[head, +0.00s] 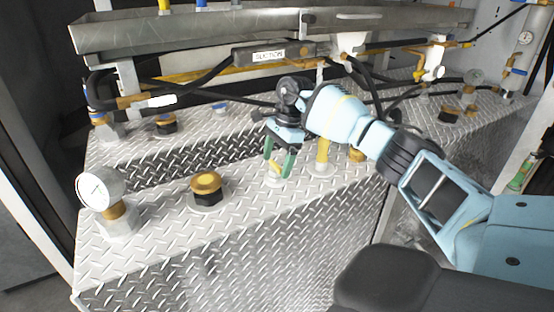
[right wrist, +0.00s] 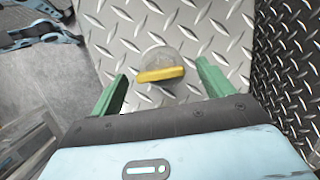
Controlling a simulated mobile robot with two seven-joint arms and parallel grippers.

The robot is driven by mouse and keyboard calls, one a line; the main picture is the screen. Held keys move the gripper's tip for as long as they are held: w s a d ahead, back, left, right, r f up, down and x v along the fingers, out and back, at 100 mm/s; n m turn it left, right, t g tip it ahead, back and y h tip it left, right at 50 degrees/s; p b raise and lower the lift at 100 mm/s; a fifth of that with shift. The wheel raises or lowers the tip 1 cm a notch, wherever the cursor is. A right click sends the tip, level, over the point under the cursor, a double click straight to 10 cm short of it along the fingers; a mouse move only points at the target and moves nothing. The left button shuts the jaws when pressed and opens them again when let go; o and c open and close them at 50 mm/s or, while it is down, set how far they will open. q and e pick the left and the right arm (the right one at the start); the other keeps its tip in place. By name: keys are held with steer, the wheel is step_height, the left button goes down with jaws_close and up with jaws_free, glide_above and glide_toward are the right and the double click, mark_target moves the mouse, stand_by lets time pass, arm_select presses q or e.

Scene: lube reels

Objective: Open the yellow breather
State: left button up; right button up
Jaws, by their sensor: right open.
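The yellow breather shows in the right wrist view as a flat yellow bar (right wrist: 160,74) across a round grey base on the diamond plate. The bar lies roughly crosswise in that picture. My right gripper (right wrist: 162,71) is open, with one green finger on each side of the breather and visible space between. In the head view my right gripper (head: 278,168) points down over the plate top, and its fingers partly hide the breather; its pale base (head: 274,182) shows beneath them. I cannot tell the exact height of the fingertips. My left gripper is not in view.
A brass cap (head: 206,184) and a pressure gauge (head: 100,188) stand to the left on the diamond plate tank (head: 240,230). A yellow upright fitting (head: 322,152) stands close right of my fingers. Hoses and a metal trough (head: 190,38) lie behind. The front of the plate is clear.

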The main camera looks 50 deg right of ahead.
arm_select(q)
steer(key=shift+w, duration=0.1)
arm_select(e)
steer(key=v, duration=0.2)
steer(key=shift+d+r, duration=0.1)
steer(key=shift+r, duration=0.2)
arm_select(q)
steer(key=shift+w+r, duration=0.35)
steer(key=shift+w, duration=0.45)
arm_select(e)
steer(key=shift+v, duration=2.6)
